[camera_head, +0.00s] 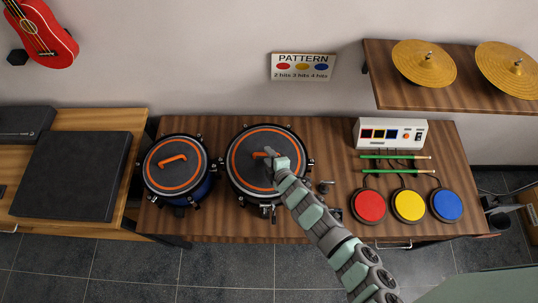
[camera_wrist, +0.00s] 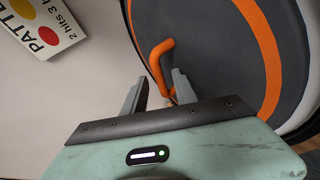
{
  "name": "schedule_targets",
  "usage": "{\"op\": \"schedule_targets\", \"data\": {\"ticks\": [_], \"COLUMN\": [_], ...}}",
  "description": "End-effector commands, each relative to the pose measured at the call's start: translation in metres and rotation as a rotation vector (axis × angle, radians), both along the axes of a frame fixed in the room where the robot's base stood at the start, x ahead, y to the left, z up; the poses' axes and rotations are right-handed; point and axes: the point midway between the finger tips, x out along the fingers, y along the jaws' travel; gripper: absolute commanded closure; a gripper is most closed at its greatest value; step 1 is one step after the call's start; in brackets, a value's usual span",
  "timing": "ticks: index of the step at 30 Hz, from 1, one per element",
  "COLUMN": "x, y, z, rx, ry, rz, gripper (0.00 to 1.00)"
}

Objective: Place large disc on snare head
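A large dark disc with an orange ring (camera_head: 247,177) lies on the head of the larger drum (camera_head: 229,196) in the middle of the table. Its orange bar handle (camera_wrist: 159,56) rises just beyond my fingers in the wrist view. A smaller similar disc (camera_head: 175,180) with its own orange handle (camera_head: 172,161) lies on the smaller drum with a blue shell (camera_head: 203,190) to the left. My gripper (camera_head: 272,160) is over the large disc at its handle. In the wrist view my gripper (camera_wrist: 160,84) has its fingers apart, with the handle's lower end seen between them. Contact is unclear.
A control box (camera_head: 390,133), two green sticks (camera_head: 392,157) and red (camera_head: 369,206), yellow (camera_head: 408,206) and blue (camera_head: 446,205) pads are to the right. Cymbals (camera_head: 424,64) sit on a shelf above. Black cases (camera_head: 70,175) lie on the left table.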

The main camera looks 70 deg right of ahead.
Motion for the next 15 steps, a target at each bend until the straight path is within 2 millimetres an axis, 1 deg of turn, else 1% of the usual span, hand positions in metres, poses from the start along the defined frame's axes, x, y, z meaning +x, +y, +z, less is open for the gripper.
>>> {"op": "schedule_targets", "data": {"ticks": [6,10,13,15], "x": [0.000,-0.006,-0.014,-0.021], "y": [0.000,0.003,0.011,0.020], "z": [0.002,0.005,0.011,0.016], "rx": [0.000,-0.001,0.000,0.002], "ry": [0.000,0.001,0.002,0.002], "rz": [0.000,-0.003,-0.004,-0.002], "gripper": [0.66,0.66,0.66,0.66]}}
